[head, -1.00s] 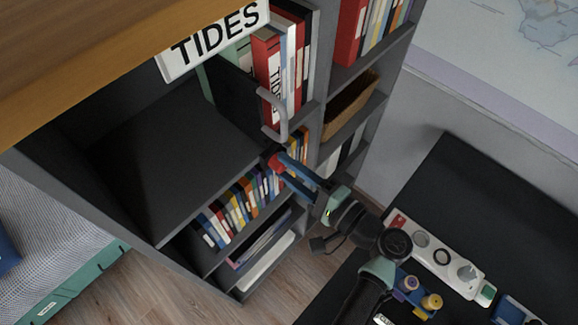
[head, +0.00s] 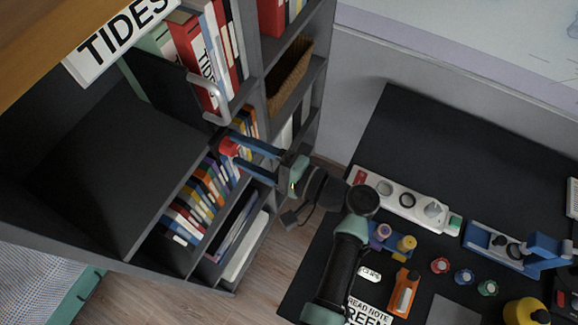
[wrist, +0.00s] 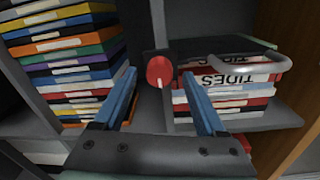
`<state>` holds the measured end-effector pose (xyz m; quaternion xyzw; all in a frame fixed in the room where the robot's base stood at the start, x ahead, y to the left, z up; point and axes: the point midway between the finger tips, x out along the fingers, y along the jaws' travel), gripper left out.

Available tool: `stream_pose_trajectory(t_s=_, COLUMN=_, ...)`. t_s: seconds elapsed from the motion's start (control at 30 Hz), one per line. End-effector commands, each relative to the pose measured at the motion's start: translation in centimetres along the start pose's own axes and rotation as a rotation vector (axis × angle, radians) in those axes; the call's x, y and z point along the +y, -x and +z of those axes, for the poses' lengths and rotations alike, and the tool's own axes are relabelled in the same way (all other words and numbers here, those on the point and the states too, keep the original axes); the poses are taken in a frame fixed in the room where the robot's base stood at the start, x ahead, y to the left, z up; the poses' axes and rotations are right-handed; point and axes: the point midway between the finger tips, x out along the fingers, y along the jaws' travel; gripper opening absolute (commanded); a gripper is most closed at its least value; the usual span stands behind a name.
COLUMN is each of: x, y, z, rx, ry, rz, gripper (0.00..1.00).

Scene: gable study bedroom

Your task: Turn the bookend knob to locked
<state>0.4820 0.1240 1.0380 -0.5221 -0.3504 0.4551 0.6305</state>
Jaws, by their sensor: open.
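The bookend knob (wrist: 160,72) is round and red with a white pointer line aimed downward in the wrist view. It sits on a dark mount on the upright between two shelf bays. It also shows as a small red shape in the head view (head: 229,147). My gripper (head: 232,150) has blue fingers and is open. In the wrist view its fingers (wrist: 159,79) stand on either side of the knob, with gaps visible. I cannot tell how far the tips are from the knob in depth.
A grey curved handle (head: 206,100) lies close by, near the TIDES binders (wrist: 230,92). Stacked coloured books (wrist: 68,58) fill the bay on the other side. A dark desk (head: 455,165) holds a white panel (head: 405,200) and several small items beside my arm.

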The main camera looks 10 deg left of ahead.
Motion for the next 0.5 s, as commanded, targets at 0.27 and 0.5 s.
stream_pose_trajectory(t_s=0.27, x=0.3, y=5.8, z=-0.2, rx=0.007, ry=0.001, rz=-0.001, gripper=0.73)
stream_pose_trajectory(t_s=0.5, x=0.2, y=10.3, z=-0.1, rx=0.005, ry=0.001, rz=0.000, gripper=0.73)
